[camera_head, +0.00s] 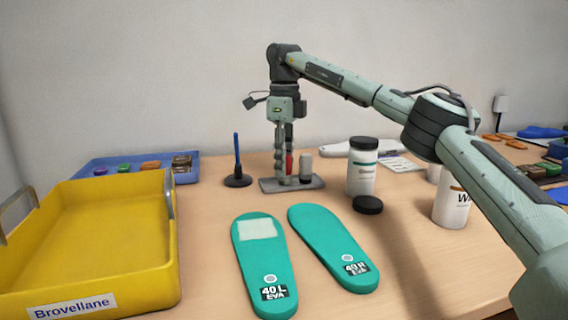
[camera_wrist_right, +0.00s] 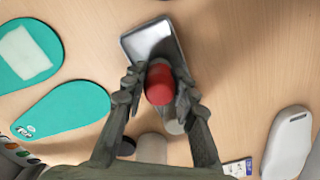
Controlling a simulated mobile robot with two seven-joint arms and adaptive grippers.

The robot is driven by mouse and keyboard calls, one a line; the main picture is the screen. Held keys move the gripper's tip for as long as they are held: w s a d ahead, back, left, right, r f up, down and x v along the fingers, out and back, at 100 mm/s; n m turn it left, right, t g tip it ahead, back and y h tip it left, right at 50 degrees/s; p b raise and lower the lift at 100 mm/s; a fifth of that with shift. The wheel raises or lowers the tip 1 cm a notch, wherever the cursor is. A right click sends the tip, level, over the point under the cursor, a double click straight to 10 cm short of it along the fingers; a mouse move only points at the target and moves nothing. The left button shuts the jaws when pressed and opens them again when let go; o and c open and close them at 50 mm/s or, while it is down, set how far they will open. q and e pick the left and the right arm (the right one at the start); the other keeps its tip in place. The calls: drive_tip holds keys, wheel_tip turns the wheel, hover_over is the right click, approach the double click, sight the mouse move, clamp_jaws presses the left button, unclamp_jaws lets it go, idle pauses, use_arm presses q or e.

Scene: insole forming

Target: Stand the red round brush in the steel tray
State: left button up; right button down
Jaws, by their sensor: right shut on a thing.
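The red round brush (camera_head: 289,163) is upright between the fingers of my right gripper (camera_head: 286,178), which is shut on it. In the right wrist view its red round end (camera_wrist_right: 159,83) shows between the two fingertips (camera_wrist_right: 158,92). The fingers hide much of it. The steel tray (camera_head: 267,185) lies flat on the table directly under the gripper. It also shows in the right wrist view (camera_wrist_right: 150,40), behind the brush. I cannot tell whether the brush's lower end touches the tray. My left gripper is not in view.
A blue rod on a dark base (camera_head: 237,165) stands to the left. A white jar (camera_head: 362,172) is to the right. Green insoles (camera_head: 266,270) lie in front; a yellow bin (camera_head: 95,235) is at left.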

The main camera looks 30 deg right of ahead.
drive_tip(key=shift+f, duration=0.15)
drive_tip(key=c, duration=1.2)
unclamp_jaws()
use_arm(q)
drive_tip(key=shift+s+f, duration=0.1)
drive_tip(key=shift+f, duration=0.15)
use_arm(e)
wheel_tip(320, 180, up, 4)
drive_tip(key=shift+w+r+p, duration=0.1)
drive_tip(key=shift+p, duration=0.2)
wheel_tip(320, 180, up, 8)
drive_tip(key=shift+f+p, duration=0.25)
drive_tip(key=shift+p, duration=0.65)
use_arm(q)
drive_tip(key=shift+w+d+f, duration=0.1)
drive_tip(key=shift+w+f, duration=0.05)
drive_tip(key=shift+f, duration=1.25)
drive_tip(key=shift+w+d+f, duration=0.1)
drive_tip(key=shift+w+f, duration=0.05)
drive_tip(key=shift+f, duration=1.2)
use_arm(e)
drive_tip(key=shift+r, duration=0.3)
